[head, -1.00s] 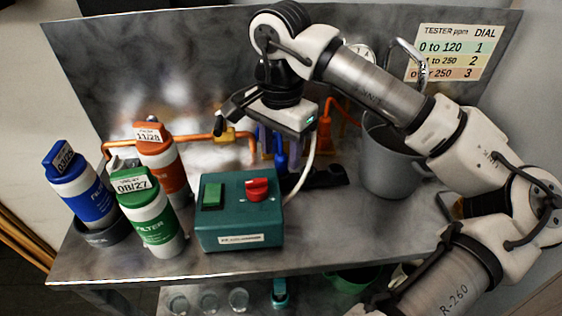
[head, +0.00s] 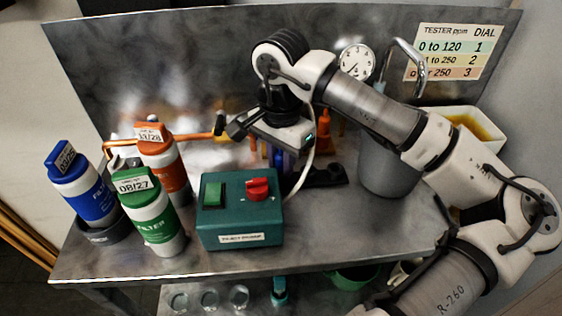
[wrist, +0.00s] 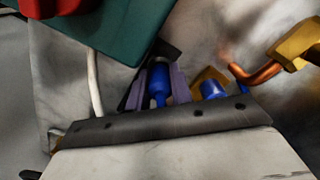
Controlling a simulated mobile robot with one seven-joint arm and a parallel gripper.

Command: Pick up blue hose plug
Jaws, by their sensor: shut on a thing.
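My gripper (head: 283,160) is behind the teal box, low over the bench near the back wall. In the wrist view its purple fingers (wrist: 158,92) are shut on the blue hose plug (wrist: 159,80), one finger on each side. The plug has a wider blue body and a narrower end. In the head view the plug is mostly hidden by the gripper and wrist. I cannot tell whether it is clear of its seat. A second blue piece (wrist: 213,90) is just right of the fingers in the wrist view, beside a brass fitting.
The teal box (head: 240,215) with a green switch and red dial stands in front. Green (head: 154,220), orange (head: 165,165) and blue (head: 85,195) filter canisters stand left. A copper pipe (head: 185,138) runs behind. A grey bucket (head: 383,165) and white tray (head: 470,128) are right.

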